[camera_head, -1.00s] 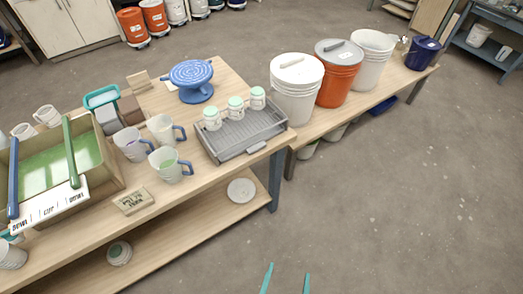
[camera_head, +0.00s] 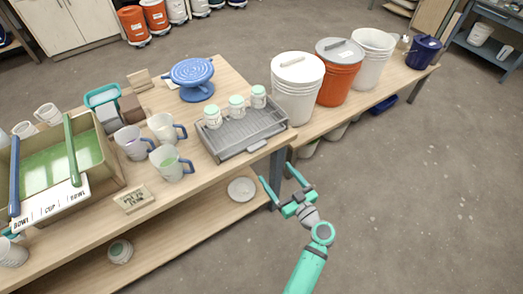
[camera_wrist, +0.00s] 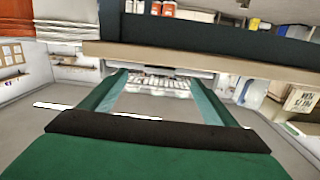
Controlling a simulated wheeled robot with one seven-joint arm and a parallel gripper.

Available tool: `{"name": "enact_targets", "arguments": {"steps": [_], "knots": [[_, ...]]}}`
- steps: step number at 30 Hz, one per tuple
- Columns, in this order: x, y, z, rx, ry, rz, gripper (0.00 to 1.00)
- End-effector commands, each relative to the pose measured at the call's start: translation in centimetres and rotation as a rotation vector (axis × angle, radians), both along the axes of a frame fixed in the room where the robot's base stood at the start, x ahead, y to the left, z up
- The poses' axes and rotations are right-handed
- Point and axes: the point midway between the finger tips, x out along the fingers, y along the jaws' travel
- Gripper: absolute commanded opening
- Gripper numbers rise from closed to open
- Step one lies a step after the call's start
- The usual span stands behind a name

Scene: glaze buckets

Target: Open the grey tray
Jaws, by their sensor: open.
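The grey tray (camera_head: 232,139) is a shallow ribbed drawer-like unit lying on the wooden table near its right front corner. A small handle (camera_head: 258,146) juts from its front edge. Three white jars with green lids (camera_head: 237,107) stand along the tray's back part. My gripper (camera_head: 277,172) is open and empty, in front of and below the handle by the table edge, apart from it. In the wrist view my two fingers (camera_wrist: 158,76) are spread, with a pale slatted surface between them that I cannot identify for certain.
Mugs (camera_head: 170,163) and a small sign block (camera_head: 134,198) stand left of the tray. A blue banding wheel (camera_head: 193,80) is behind it. Lidded buckets (camera_head: 298,92) stand on the bench at right. A plate (camera_head: 241,189) lies on the lower shelf. Floor at right is clear.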

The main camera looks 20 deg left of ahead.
Motion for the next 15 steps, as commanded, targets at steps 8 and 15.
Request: {"name": "enact_targets", "arguments": {"steps": [8, 15], "knots": [[1.6, 1.2, 2.2, 0.023, -0.063, 0.048, 0.81], [3.8, 4.2, 2.1, 0.022, -0.061, 0.048, 0.81]]}}
